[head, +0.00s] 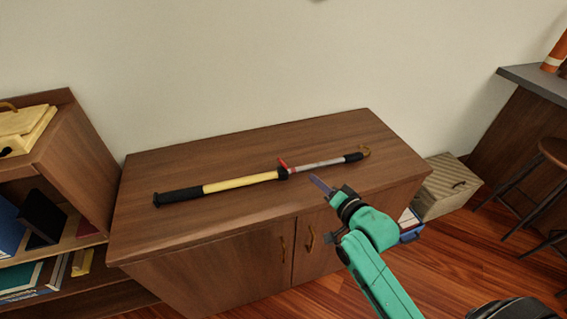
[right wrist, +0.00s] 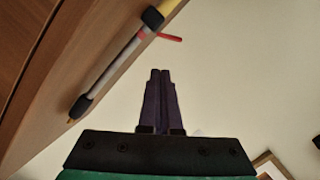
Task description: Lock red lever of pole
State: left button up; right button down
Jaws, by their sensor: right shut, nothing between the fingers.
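The pole (head: 240,182) lies along the top of a wooden cabinet, with a yellow section and black grip at left and a grey section ending in a hook at right. Its red lever (head: 282,163) sits at the black collar near the middle and sticks out from the pole toward the wall. My right gripper (head: 316,180) is shut and empty, just to the right of the collar and on the near side of the pole. In the right wrist view, the shut fingers (right wrist: 160,76) are apart from the red lever (right wrist: 169,37). My left gripper is out of view.
The cabinet top (head: 180,163) is otherwise bare, with the wall behind it. A bookshelf (head: 75,140) stands at left. A box (head: 447,188), a stool (head: 550,155) and a counter (head: 540,78) stand at right.

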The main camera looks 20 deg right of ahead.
aim_at(283, 163)
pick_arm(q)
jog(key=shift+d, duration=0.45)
pick_arm(e)
jog(key=shift+w+d+r+m+t+y, duration=0.15)
jog(key=shift+w+r+m+t, duration=0.15)
jog(key=shift+r, duration=0.3)
jog(key=shift+w+d+r+m+t+y, duration=0.2)
jog(key=shift+r+m+t, duration=0.2)
jog(key=shift+r, duration=0.2)
jog(key=w+a+f, duration=0.1)
jog(key=w, duration=0.2)
jog(key=w+a+f+p, duration=0.1)
jog(key=w+a, duration=0.1)
jog(key=w, duration=0.1)
jog(key=w+a+f, duration=0.1)
jog(key=w+a, duration=0.1)
jog(key=w, duration=0.1)
jog(key=shift+w+a+p, duration=0.25)
jog(key=shift+w+p, duration=0.1)
jog(key=shift+p, duration=0.05)
jog(key=shift+s+a+f, duration=0.1)
jog(key=shift+a+f, duration=0.05)
jog(key=shift+a, duration=0.05)
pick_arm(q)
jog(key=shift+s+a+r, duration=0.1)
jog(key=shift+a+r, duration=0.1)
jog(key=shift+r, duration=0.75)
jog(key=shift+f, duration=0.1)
